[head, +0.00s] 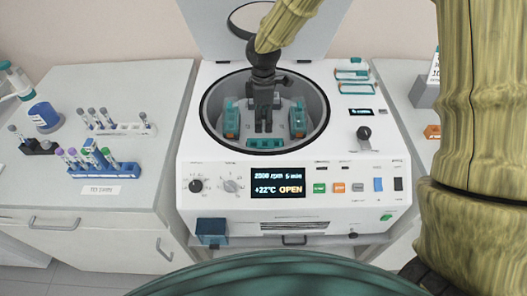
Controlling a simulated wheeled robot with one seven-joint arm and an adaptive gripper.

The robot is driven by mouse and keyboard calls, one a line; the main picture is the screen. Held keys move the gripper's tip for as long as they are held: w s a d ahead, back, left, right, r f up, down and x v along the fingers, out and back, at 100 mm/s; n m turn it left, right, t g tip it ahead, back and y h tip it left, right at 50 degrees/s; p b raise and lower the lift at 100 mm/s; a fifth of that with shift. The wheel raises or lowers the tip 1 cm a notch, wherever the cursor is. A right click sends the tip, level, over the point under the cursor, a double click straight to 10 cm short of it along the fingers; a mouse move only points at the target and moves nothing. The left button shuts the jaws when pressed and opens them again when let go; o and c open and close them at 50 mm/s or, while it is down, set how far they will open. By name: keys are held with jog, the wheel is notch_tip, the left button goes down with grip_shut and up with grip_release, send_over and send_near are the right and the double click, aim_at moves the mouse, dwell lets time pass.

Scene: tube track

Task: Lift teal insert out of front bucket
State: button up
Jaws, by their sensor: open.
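The centrifuge (285,165) stands in the middle with its lid up and its bowl open. Teal inserts sit in the left bucket (231,121) and the right bucket (298,119). The teal insert (265,143) in the front bucket lies at the near side of the bowl, with its top showing; its lower part is hidden by the bowl rim. My gripper (263,128) points down into the bowl, open and empty, its fingertips just behind the front insert in the picture. I cannot tell how high they are above it. The back of the rotor is hidden behind my gripper.
More teal pieces (353,75) lie on the centrifuge top at the right. On the left cabinet are a white tube rack (122,129), a blue tube rack (118,172) and a blue container (44,117). The raised lid (210,30) stands behind the bowl.

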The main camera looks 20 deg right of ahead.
jog(key=p, duration=0.1)
send_over(265, 141)
jog(key=shift+f, duration=2.7)
jog(key=shift+s+a+f+p, duration=0.15)
jog(key=shift+f+p, duration=0.25)
jog(key=shift+f, duration=0.55)
jog(key=shift+s+d+f+p, duration=0.15)
jog(key=shift+f+p, duration=0.3)
jog(key=shift+f, duration=0.45)
jog(key=shift+s+a+f+p, duration=0.15)
jog(key=shift+s+f+p, duration=0.2)
jog(key=shift+f, duration=0.6)
jog(key=shift+w, duration=0.1)
jog(key=c, duration=1.1)
